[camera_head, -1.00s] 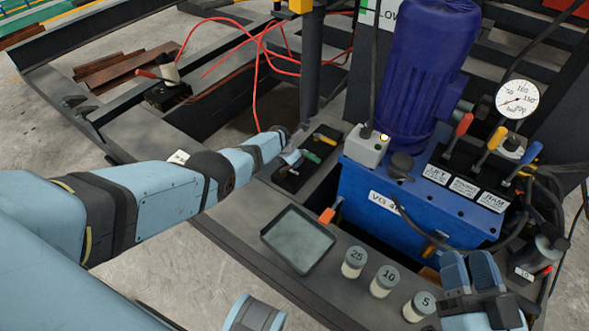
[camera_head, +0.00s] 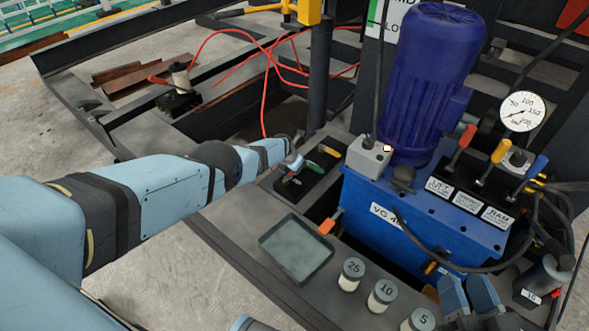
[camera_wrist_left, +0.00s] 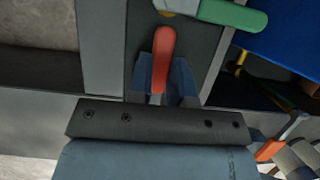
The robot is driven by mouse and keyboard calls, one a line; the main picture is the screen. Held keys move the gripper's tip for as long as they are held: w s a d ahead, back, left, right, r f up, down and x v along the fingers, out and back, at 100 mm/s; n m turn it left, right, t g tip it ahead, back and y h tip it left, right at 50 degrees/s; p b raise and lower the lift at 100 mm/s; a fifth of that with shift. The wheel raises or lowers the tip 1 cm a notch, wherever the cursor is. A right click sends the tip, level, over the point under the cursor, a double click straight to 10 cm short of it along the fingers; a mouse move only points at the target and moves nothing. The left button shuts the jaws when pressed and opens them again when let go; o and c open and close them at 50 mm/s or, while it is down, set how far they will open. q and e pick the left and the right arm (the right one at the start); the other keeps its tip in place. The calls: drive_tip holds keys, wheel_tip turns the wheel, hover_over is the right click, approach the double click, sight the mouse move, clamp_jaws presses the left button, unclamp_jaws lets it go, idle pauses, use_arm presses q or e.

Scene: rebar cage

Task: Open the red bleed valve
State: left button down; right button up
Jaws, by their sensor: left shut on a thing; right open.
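The red bleed valve's lever (camera_wrist_left: 163,55) shows in the left wrist view between the fingers of my left gripper (camera_wrist_left: 164,82). It points roughly along the fingers, and the gripper is shut on it. In the head view my left gripper (camera_head: 293,163) reaches over the black valve plate (camera_head: 318,181) and largely hides the red lever. A green lever (camera_head: 312,166) and a yellow lever (camera_head: 330,151) sit on the same plate, apart from the gripper. My right gripper (camera_head: 469,293) is open and empty at the lower right, partly cut off by the frame.
A blue power unit (camera_head: 410,205) with red, yellow and blue levers and a pressure gauge (camera_head: 522,111) stands right of the plate. An orange-handled tap (camera_head: 327,225) is on its near left. A shallow tray (camera_head: 296,249) and labelled jars (camera_head: 351,272) lie in front.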

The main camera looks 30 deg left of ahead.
sight(291, 174)
idle(0.5)
use_arm(q)
drive_tip(key=c, duration=1)
unclamp_jaws()
drive_tip(key=shift+c, duration=0.2)
use_arm(e)
drive_tip(key=shift+r, duration=0.1)
use_arm(q)
drive_tip(key=shift+r+p, duration=0.3)
drive_tip(key=shift+p, duration=0.05)
drive_tip(key=p+v, duration=0.3)
drive_tip(key=p, duration=0.1)
use_arm(e)
wheel_tip(291, 174, up, 6)
drive_tip(key=t, duration=0.2)
use_arm(q)
drive_tip(key=p+v, duration=0.2)
drive_tip(key=p, duration=0.1)
drive_tip(key=p+v, duration=0.8)
drive_tip(key=p, duration=0.3)
drive_tip(key=shift+s+p, duration=0.15)
drive_tip(key=shift+p, duration=0.15)
use_arm(e)
drive_tip(key=s+d+f+g+h, duration=0.3)
drive_tip(key=d+f+g+h, duration=0.2)
drive_tip(key=f, duration=0.6)
drive_tip(key=shift+d+m+g, duration=0.4)
drive_tip(key=shift+d+g, duration=0.5)
drive_tip(key=shift+d, duration=0.05)
